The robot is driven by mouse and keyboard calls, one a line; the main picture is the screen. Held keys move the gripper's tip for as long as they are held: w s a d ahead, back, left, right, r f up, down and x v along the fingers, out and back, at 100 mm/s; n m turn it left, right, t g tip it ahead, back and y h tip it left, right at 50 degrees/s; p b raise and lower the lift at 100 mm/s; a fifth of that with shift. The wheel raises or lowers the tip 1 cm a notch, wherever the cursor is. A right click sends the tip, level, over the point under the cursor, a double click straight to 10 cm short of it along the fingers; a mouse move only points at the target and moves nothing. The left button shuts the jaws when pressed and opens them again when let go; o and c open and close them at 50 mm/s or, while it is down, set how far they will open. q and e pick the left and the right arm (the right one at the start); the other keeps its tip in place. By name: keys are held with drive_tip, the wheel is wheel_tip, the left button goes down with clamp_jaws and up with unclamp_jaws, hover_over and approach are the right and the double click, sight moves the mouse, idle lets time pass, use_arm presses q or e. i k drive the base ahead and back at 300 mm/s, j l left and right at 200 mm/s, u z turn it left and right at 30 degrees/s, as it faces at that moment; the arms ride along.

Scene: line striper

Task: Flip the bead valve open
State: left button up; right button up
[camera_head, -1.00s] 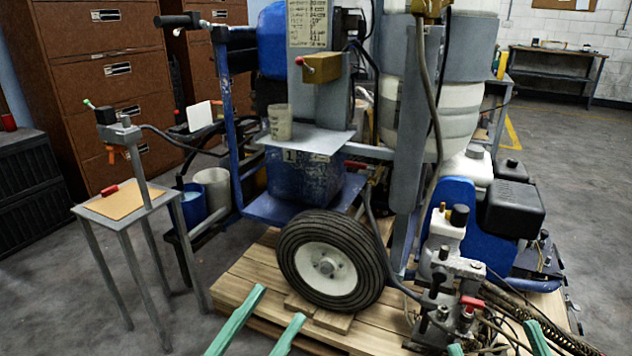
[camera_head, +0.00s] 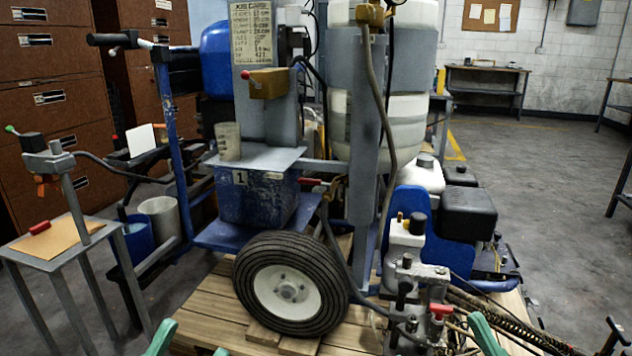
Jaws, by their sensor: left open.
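The bead valve is not labelled. A brass block (camera_head: 272,84) with a red-tipped lever is mounted on the grey upright at the upper middle, its lever pointing left. A second lever with a red grip (camera_head: 312,182) shows lower, beside the blue box. I cannot tell from the picture alone which is the bead valve. My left gripper (camera_head: 192,344) is open at the bottom edge, its two green fingertips apart, well below and left of both levers and touching neither. My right gripper (camera_head: 487,335) shows only as a green finger at the bottom right; its opening is unclear.
The striper's black tyre (camera_head: 290,284) stands on a wooden pallet (camera_head: 202,314). A pump with a red handle (camera_head: 440,309) and hoses fills the lower right. A small stand (camera_head: 62,232) with a red-handled item is at left. The floor (camera_head: 565,190) at right is clear.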

sight(317, 182)
drive_tip(key=i+j+z, duration=0.3)
drive_tip(key=i+j, duration=0.15)
drive_tip(key=j, duration=0.2)
drive_tip(key=i+j+z, duration=0.15)
drive_tip(key=j, duration=0.2)
drive_tip(key=i+j+z, duration=0.15)
drive_tip(key=j, duration=0.2)
drive_tip(key=i+j+z, duration=0.15)
drive_tip(key=j, duration=0.25)
drive_tip(key=i+j+z, duration=0.1)
drive_tip(key=j, duration=0.3)
drive_tip(key=i, duration=0.6)
